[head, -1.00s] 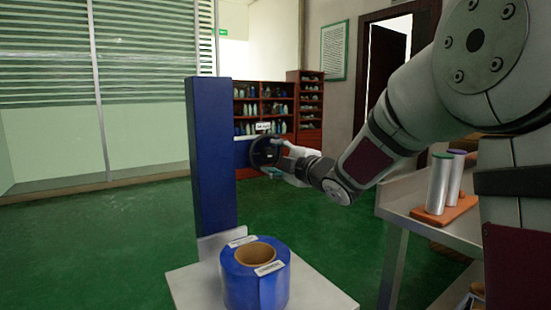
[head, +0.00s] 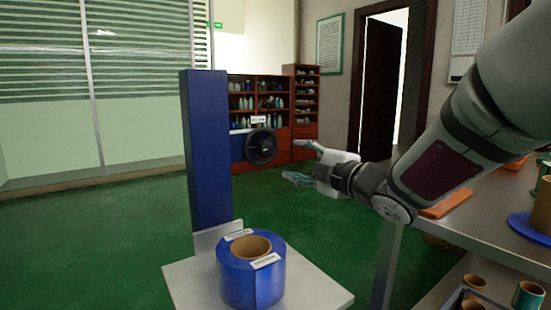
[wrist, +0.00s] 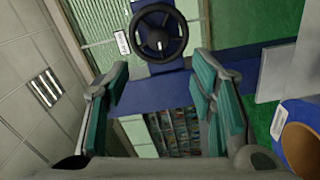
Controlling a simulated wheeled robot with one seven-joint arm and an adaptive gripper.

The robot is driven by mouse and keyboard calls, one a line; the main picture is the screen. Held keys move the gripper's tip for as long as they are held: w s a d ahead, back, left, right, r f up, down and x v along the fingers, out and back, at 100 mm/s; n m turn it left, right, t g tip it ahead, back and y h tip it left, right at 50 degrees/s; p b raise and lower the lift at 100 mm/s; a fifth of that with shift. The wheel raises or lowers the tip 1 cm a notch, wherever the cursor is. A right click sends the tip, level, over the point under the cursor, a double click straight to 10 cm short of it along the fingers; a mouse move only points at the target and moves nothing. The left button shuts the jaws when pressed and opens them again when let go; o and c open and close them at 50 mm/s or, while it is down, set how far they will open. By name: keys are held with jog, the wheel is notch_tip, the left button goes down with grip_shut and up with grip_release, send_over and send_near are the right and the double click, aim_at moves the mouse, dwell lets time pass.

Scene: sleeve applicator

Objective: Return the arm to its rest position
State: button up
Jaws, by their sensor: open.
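My gripper (head: 297,162) is in the middle of the head view, at the end of my arm, which reaches in from the right. It points left, toward the blue column, and hangs in free air above the floor. In the wrist view my gripper (wrist: 150,105) shows two teal-padded fingers wide apart with nothing between them.
A blue column (head: 207,150) stands left of my gripper. A blue roll (head: 251,270) with a brown core sits on a pale platform (head: 190,285) below. A metal table (head: 480,215) is under my arm at right. A black handwheel (head: 261,146) shows behind.

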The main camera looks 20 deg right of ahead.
jog(key=shift+s+d, duration=0.1)
dwell(0.3)
jog(key=s+d+f+m+g+h, duration=0.2)
jog(key=s+f+m+g+h, duration=0.2)
jog(key=s+m, duration=0.35)
jog(key=s+d+f+m+g+h, duration=0.35)
jog(key=s+m+h, duration=0.2)
jog(key=s, duration=0.35)
jog(key=s+a+f+m+g+y+p, duration=0.1)
jog(key=s+a+f+m+g+y, duration=0.3)
jog(key=s, duration=0.9)
jog(key=s+a+f+m+g, duration=0.25)
jog(key=s+a+g, duration=0.35)
jog(key=s, duration=0.6)
notch_tip(320, 180, up, 39)
jog(key=t+p, duration=0.4)
jog(key=p, duration=3.4)
jog(key=shift+w+d+r, duration=0.15)
jog(key=shift+d+r, duration=0.05)
jog(key=shift+d, duration=0.15)
jog(key=shift+n+t, duration=0.25)
